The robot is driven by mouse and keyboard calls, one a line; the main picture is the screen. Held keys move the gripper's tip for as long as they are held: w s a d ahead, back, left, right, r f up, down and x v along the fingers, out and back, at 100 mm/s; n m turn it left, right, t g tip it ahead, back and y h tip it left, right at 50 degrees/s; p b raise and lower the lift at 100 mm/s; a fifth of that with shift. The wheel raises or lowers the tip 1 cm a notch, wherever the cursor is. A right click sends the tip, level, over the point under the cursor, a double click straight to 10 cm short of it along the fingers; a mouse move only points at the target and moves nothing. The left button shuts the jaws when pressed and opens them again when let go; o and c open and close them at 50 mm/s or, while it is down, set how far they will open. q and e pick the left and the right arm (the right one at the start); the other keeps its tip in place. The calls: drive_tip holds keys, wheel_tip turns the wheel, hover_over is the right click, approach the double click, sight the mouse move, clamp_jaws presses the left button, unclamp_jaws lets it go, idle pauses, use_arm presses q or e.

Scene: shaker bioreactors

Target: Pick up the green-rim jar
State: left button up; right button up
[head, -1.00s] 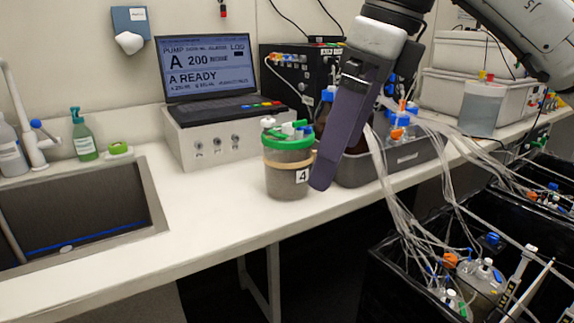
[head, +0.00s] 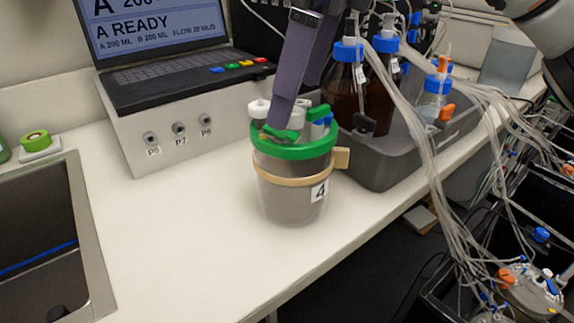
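The green-rim jar (head: 292,205) stands upright on the white bench, in the middle of the head view. It has a green lid ring, a tan band with a side tab, a label "4", and white and green fittings on top. My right gripper (head: 282,115) comes down from above. Its purple fingers overlap the lid fittings in the picture. I see the fingers nearly edge-on, so the gap between them and any contact with the jar are hidden. My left gripper is not in view.
A grey tray (head: 372,176) with brown, blue-capped bottles (head: 345,90) stands close behind the jar on the right. A pump box (head: 190,118) with a laptop is behind left. The sink (head: 45,240) is at left. Tubing (head: 425,150) hangs at right. Bench in front is clear.

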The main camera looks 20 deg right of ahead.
sight(288, 133)
drive_tip(key=x, duration=0.8)
drive_tip(key=shift+s+d+f+b, duration=0.1)
drive_tip(key=shift+d+f+b, duration=0.05)
drive_tip(key=shift+f+b, duration=0.25)
drive_tip(key=c, duration=1.1)
drive_tip(key=shift+r, duration=0.15)
drive_tip(key=shift+c, duration=0.5)
